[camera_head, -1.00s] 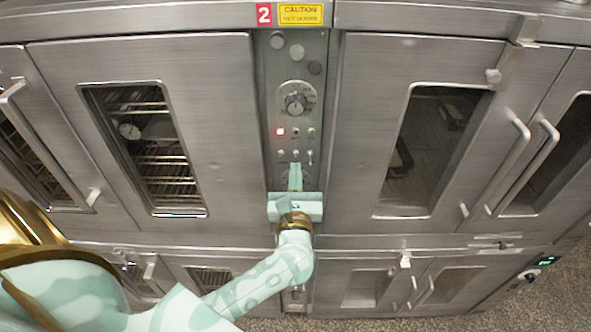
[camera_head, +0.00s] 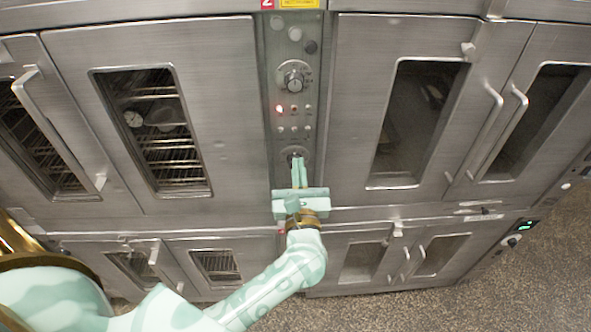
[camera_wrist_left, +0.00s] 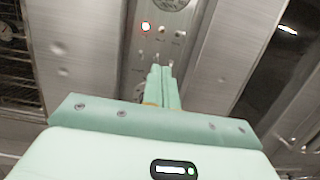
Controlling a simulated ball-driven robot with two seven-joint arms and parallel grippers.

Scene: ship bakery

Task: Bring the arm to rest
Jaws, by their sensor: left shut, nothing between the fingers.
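My left arm comes in from the lower left in the head view. Its pale green gripper (camera_head: 298,170) points up at the control panel (camera_head: 291,75) between the upper oven doors. The fingers are together with nothing between them. In the left wrist view the shut fingers (camera_wrist_left: 162,80) stand just below the panel's small switches. A lower round knob on the panel shows just behind the fingertips in the head view. I cannot tell whether the fingertips touch the panel. My right gripper is not in view.
A dial (camera_head: 294,78) and a lit red lamp (camera_head: 279,109) sit on the panel. A left oven door (camera_head: 230,120) and a right oven door (camera_head: 345,120) flank it. Door handles (camera_head: 488,118) stick out at the right. Speckled floor (camera_head: 470,300) is clear at the lower right.

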